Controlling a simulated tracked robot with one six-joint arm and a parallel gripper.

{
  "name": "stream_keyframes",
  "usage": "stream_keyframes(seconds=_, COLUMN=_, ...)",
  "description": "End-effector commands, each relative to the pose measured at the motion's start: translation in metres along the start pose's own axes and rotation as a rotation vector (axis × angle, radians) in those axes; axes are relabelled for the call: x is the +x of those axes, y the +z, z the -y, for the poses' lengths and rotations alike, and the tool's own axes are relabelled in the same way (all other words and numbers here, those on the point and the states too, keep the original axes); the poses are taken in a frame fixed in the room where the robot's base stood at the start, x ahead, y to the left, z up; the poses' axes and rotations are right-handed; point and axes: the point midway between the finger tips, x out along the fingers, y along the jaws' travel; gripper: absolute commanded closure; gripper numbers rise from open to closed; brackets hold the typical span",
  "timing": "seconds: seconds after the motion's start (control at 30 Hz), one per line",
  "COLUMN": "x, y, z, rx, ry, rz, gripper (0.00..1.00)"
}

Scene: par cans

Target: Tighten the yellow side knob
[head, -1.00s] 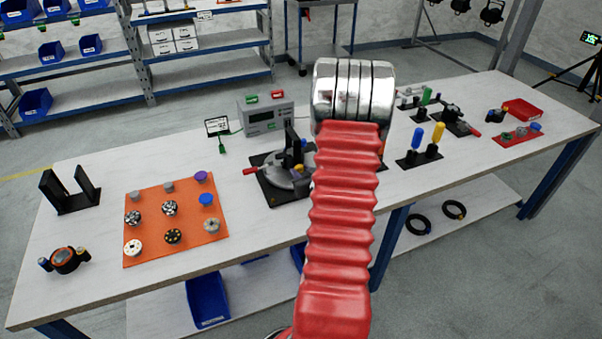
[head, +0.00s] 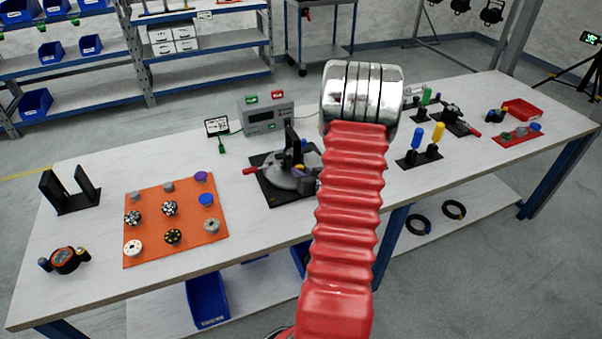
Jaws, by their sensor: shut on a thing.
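I cannot pick out the yellow side knob for certain. A small dark round unit with an orange face (head: 66,260) lies at the front left of the bench, with a dark bluish knob on one side and a paler one on the other. A black clamp fixture with a grey round base and red handle (head: 285,172) stands mid-bench, partly hidden by my red arm and silver wrist. My gripper's fingers do not show; they are hidden behind the wrist. What they hold cannot be seen.
An orange mat (head: 150,240) with several round parts lies left of the fixture. A black two-post stand (head: 70,192) is at far left. A grey meter box (head: 268,116) stands behind. Blue and yellow-handled tools (head: 428,142) and a red tray (head: 522,109) are to the right.

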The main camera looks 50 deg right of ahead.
Motion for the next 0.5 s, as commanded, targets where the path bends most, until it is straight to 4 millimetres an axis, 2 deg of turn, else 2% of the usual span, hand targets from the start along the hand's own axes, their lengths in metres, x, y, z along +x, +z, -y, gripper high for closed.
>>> stream_keyframes(seconds=0.3, x=0.0002, y=0.0001, z=-0.0008, rx=0.152, ry=-0.066, rz=0.0, gripper=0.99)
stream_keyframes(seconds=0.5, x=0.0002, y=0.0, z=-0.0004, rx=0.183, ry=-0.079, rz=0.001, gripper=0.99)
